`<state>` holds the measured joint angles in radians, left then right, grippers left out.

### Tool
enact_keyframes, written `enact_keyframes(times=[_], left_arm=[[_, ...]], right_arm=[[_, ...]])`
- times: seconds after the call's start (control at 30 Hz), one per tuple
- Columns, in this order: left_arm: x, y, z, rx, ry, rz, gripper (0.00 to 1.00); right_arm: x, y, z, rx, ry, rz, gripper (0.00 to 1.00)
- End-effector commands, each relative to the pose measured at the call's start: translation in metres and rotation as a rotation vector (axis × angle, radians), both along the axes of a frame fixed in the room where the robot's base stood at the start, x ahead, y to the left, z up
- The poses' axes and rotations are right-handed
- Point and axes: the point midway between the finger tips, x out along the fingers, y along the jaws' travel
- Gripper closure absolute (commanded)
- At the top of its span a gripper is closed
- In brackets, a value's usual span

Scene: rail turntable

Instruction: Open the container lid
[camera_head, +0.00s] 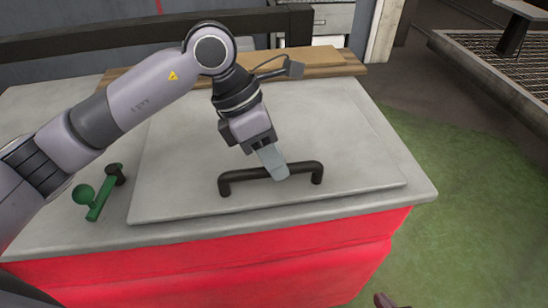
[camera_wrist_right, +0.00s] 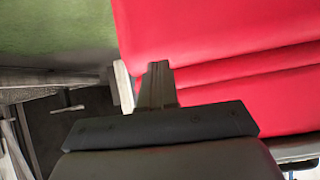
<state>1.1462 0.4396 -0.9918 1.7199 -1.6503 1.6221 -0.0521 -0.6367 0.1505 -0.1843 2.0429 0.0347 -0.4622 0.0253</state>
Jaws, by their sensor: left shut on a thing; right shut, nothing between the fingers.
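The container (camera_head: 260,270) is a red box with a grey top. Its lid (camera_head: 190,150) is a flat grey panel that lies level on the top. A black bar handle (camera_head: 240,174) stands on the lid near its front edge. My left gripper (camera_head: 276,172) reaches down from above and is shut on the handle, right of its middle. The fingers hide that part of the bar. In the right wrist view, my right gripper (camera_wrist_right: 157,78) is shut and empty, in front of the container's red side (camera_wrist_right: 230,50). A small part at the bottom edge of the head view is unclear.
A green lever (camera_head: 100,200) with a round knob sits on the top, left of the lid. A wooden board (camera_head: 320,64) lies behind the lid. Green floor (camera_head: 450,190) is open to the right, with a metal grating (camera_head: 500,65) beyond.

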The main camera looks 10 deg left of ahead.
Motion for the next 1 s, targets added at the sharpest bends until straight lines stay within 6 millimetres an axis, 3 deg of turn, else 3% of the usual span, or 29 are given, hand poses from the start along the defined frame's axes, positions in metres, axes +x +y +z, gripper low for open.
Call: enact_keyframes(times=[0.23, 0.5, 0.7, 1.0], left_arm=[[0.015, 0.004, 0.053, -0.034, 0.081, 0.004, 1.00], [0.045, 0.014, 0.110, -0.034, 0.075, 0.007, 1.00], [0.067, 0.022, 0.137, -0.033, 0.075, 0.010, 1.00], [0.088, 0.030, 0.154, -0.030, 0.077, 0.011, 1.00]], right_arm=[[0.002, -0.001, 0.032, -0.005, -0.011, 0.001, 1.00], [-0.001, -0.008, 0.046, -0.026, -0.015, -0.004, 1.00], [-0.006, -0.013, 0.056, -0.036, -0.015, -0.014, 1.00], [-0.009, -0.014, 0.064, -0.041, -0.010, -0.015, 1.00]])
